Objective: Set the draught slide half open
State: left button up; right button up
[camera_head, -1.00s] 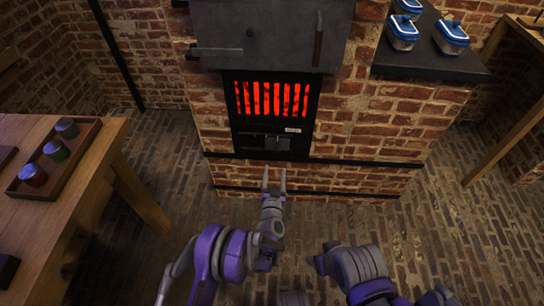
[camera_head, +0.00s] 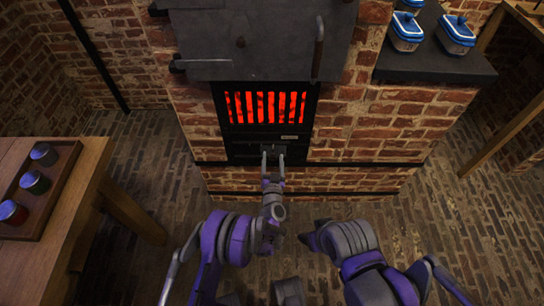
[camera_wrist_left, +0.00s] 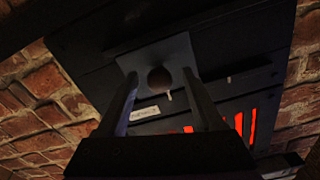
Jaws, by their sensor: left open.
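The draught slide is a grey metal plate (camera_wrist_left: 178,52) with a round dark knob (camera_wrist_left: 160,78), set in the black panel under the glowing grate. In the head view the slide (camera_head: 273,149) is small and partly covered by my fingers. My left gripper (camera_head: 273,157) points at it from the front. In the left wrist view its two fingers (camera_wrist_left: 159,76) stand apart, one on each side of the knob, with a gap to it. Whether the fingertips reach the plate is unclear.
The brick stove (camera_head: 365,125) has a red-lit grate (camera_head: 265,107) and a pale label (camera_head: 290,137) above the slide. A handle (camera_head: 318,48) sticks out above. A wooden table (camera_head: 85,190) with a tray of jars is at left. Blue-lidded containers (camera_head: 407,32) stand on a dark ledge.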

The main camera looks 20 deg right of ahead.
pick_arm(q)
jog(key=shift+s, duration=0.1)
grip_shut()
dwell(1.3)
